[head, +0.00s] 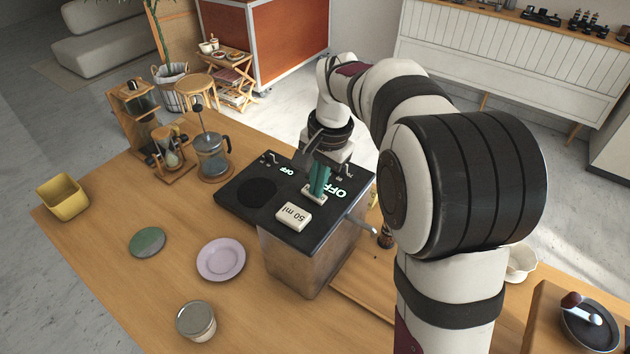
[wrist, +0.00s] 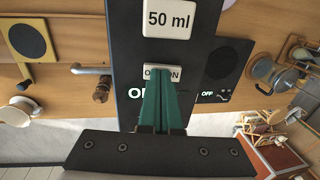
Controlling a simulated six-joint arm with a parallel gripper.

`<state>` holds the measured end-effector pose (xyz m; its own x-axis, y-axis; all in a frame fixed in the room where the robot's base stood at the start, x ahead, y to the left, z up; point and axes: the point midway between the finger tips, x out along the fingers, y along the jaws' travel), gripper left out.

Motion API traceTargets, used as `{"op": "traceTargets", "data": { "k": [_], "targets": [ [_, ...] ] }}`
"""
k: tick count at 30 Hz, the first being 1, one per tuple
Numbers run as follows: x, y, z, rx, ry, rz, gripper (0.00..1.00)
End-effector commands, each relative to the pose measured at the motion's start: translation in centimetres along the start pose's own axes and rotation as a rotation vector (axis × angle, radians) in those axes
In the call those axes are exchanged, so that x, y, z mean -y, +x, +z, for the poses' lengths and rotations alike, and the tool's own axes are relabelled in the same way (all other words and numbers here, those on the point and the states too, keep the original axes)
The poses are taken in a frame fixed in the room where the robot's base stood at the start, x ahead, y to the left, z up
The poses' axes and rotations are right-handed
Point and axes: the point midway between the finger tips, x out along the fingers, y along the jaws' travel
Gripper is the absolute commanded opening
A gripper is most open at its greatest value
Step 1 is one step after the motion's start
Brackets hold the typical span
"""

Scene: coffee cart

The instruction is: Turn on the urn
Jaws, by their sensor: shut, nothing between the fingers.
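The urn is a metal box (head: 300,262) with a black top panel (head: 236,190) on the wooden table. Its top carries a white block marked "50 ml" (head: 294,215), also in the wrist view (wrist: 168,18). Beside it is a small pale switch (wrist: 150,72) with lettering partly hidden, ending in "ON". A glowing "OFF" (head: 346,192) shows by the switch, and a smaller glowing "OFF" (head: 287,171) is farther left. My gripper (head: 318,190) has green fingers, shut and empty, pointing down at the switch. The fingertips (wrist: 164,76) overlap it; I cannot tell whether they touch.
A French press (head: 212,155) and a wooden pour-over stand (head: 168,152) are behind left. A lilac plate (head: 221,259), a green disc (head: 147,242), a lidded tin (head: 196,321) and a yellow bin (head: 63,197) are on the left. A spout (head: 362,227) sticks out right of the urn.

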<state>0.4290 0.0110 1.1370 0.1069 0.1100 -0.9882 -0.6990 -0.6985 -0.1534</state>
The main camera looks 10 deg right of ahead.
Motion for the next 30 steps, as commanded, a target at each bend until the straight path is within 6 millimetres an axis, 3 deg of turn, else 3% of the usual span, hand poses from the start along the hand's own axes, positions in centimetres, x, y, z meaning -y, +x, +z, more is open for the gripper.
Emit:
{"op": "traceTargets", "data": {
  "k": [4,7,21,30],
  "targets": [
    [0.1,-0.3,0.0,-0.002,-0.001,-0.002,0.00],
    [0.1,-1.7,-0.1,-0.003,0.000,-0.004,0.00],
    [0.0,-12.2,0.0,-0.002,0.001,-0.002,0.00],
    [0.0,-14.1,0.1,0.000,0.000,0.000,0.00]
  ]
}}
